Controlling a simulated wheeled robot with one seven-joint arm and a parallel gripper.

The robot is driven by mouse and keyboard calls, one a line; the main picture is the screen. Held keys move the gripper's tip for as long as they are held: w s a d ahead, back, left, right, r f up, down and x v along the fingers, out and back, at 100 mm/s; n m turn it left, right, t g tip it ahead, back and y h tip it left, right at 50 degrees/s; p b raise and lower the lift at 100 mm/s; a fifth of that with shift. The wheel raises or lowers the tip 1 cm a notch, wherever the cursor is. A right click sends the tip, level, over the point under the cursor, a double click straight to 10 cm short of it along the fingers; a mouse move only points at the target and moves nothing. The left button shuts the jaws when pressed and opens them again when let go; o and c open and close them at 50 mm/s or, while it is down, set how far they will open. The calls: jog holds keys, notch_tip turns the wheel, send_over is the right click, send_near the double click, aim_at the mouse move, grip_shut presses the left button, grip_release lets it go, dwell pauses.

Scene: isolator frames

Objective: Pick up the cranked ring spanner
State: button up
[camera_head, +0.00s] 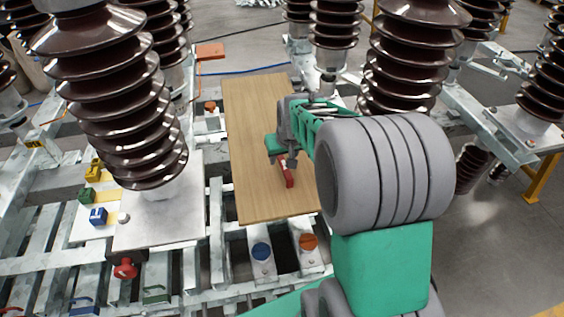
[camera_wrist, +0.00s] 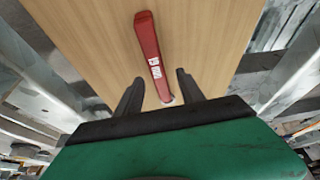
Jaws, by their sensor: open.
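The spanner shows as a red bar with a white label (camera_wrist: 153,55) in the wrist view, lying on a wooden board. Its lower end, pale and metallic, lies between my fingers, and the rest of that end is hidden by my gripper. In the head view the red part (camera_head: 288,174) lies near the board's right edge, just below my gripper. My gripper (camera_wrist: 159,84) is open, with one dark finger on each side of the spanner's near end. I see no contact between fingers and spanner. My gripper also shows in the head view (camera_head: 284,160).
The wooden board (camera_head: 250,130) lies on a grey metal frame and is otherwise bare. Large brown ribbed insulators (camera_head: 120,100) stand left and right of it. Blue (camera_head: 261,251) and orange (camera_head: 309,241) round knobs sit on the frame in front of the board.

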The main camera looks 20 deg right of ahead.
jog(key=shift+w+f, duration=0.25)
jog(key=shift+f, duration=0.3)
jog(key=shift+c, duration=0.4)
grip_shut()
